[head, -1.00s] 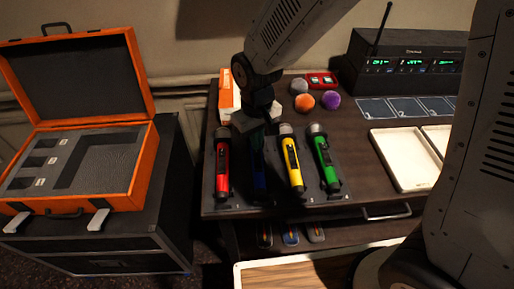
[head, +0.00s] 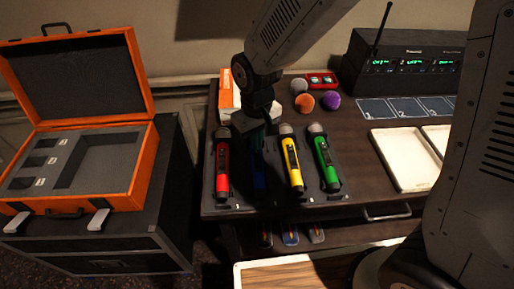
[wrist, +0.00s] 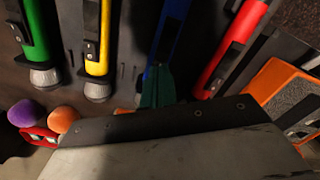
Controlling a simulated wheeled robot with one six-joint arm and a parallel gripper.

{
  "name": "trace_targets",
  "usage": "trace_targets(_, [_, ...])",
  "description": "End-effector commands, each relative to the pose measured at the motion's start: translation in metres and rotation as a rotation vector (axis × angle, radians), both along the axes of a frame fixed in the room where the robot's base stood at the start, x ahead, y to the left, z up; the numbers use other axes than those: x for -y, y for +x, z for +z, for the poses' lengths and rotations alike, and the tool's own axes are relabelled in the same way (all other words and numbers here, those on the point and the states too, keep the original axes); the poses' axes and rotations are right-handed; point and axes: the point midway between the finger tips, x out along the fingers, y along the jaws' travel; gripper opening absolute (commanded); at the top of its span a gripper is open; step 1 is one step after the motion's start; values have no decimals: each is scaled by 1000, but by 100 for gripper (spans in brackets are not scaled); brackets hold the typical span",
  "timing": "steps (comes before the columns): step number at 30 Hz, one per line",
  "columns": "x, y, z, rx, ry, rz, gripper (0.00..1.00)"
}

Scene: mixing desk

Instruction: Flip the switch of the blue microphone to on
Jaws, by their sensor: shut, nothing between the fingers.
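The blue microphone (head: 260,178) lies in the dark tray, between the red microphone (head: 222,168) and the yellow microphone (head: 291,160). In the head view my arm and gripper hide most of it. In the wrist view the blue microphone (wrist: 170,35) runs up from behind my gripper. My gripper (wrist: 157,88) is shut and empty, with its fingers over the near part of the blue microphone. I cannot tell whether they touch it. The blue microphone's switch and its position cannot be made out.
The green microphone (head: 325,160) lies right of the yellow one. Foam balls (head: 303,101) and a red case (head: 321,79) sit behind. An orange-white box (head: 230,92) stands behind my gripper. White trays (head: 400,160) and a receiver (head: 408,62) are at right. An open orange case (head: 140,170) is at left.

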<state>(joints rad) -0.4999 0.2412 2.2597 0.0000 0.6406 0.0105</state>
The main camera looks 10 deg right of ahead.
Motion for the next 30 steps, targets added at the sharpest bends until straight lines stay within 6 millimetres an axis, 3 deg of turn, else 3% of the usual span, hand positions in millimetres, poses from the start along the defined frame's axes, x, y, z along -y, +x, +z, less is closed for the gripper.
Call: trace_targets(30, [0,0,-16,-1,0,0,0])
